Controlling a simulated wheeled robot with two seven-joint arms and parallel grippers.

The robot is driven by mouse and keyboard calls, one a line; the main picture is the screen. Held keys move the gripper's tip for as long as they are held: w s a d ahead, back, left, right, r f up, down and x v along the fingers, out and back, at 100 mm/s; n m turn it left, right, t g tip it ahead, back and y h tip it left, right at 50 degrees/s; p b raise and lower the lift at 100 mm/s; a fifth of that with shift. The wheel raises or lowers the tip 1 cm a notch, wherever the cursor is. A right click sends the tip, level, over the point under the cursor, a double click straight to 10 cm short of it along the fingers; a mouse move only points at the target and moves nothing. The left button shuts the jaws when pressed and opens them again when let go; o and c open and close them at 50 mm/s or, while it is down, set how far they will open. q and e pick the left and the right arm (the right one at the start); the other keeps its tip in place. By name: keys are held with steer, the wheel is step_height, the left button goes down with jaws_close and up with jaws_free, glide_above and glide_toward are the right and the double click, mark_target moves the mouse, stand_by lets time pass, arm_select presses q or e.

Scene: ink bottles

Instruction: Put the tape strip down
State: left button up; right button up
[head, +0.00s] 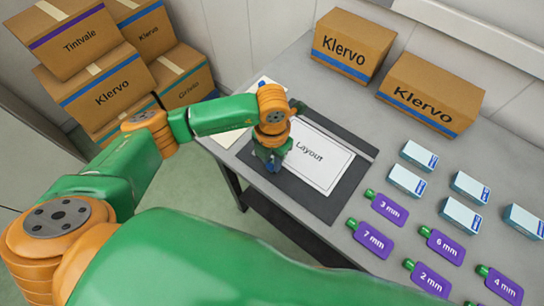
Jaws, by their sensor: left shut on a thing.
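My left gripper (271,161) points down over the left part of the dark mat (318,203), beside the left edge of the white Layout sheet (315,172). It is shut on the tape strip, which is mostly hidden by the gripper and wrist. A small blue patch shows at the fingertips, too small to tell its shape. I cannot tell whether the strip touches the mat. My right gripper is not in view.
Several purple mm-labelled pieces with green ends (388,208) and several small white-blue boxes (419,156) lie on the grey table (300,88) at right. Two Klervo cartons (351,45) (430,93) stand at the back. More cartons (108,88) are stacked at left. A pale sheet (228,136) lies behind my left arm.

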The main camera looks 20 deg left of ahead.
mark_target(272, 164)
arm_select(q)
steer(key=shift+f, duration=0.15)
steer(key=o, duration=0.8)
steer(key=shift+o, duration=0.2)
steer(key=shift+r, duration=0.6)
step_height(272, 164, up, 11)
steer(key=b, duration=0.2)
steer(key=shift+r, duration=0.1)
